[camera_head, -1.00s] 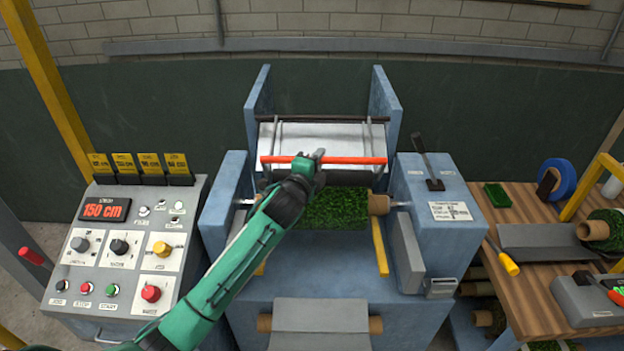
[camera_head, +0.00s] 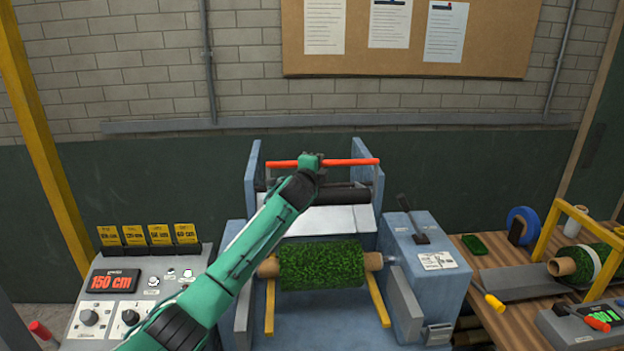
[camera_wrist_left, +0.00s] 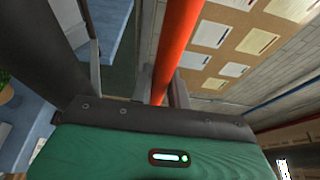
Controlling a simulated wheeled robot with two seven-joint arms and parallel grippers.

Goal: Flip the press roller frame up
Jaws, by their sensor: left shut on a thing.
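The press roller frame's red bar (camera_head: 350,161) is raised at the top of the blue machine, between its two upright side plates. The dark press roller (camera_head: 343,194) sits just below the bar. My left gripper (camera_head: 309,162) is shut on the red bar near its middle. The left wrist view shows the red bar (camera_wrist_left: 177,45) running between the fingers (camera_wrist_left: 165,88). A green turf roll (camera_head: 322,265) on a brown core lies in front of and below the frame. My arm hides part of the frame's left side. My right gripper is not in view.
A control panel (camera_head: 130,285) reading 150 cm stands at the left. A black lever (camera_head: 412,218) stands on the machine's right block. A wooden table (camera_head: 490,250) at the right holds a blue tape roll (camera_head: 522,226) and another turf roll. Space above the machine is clear.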

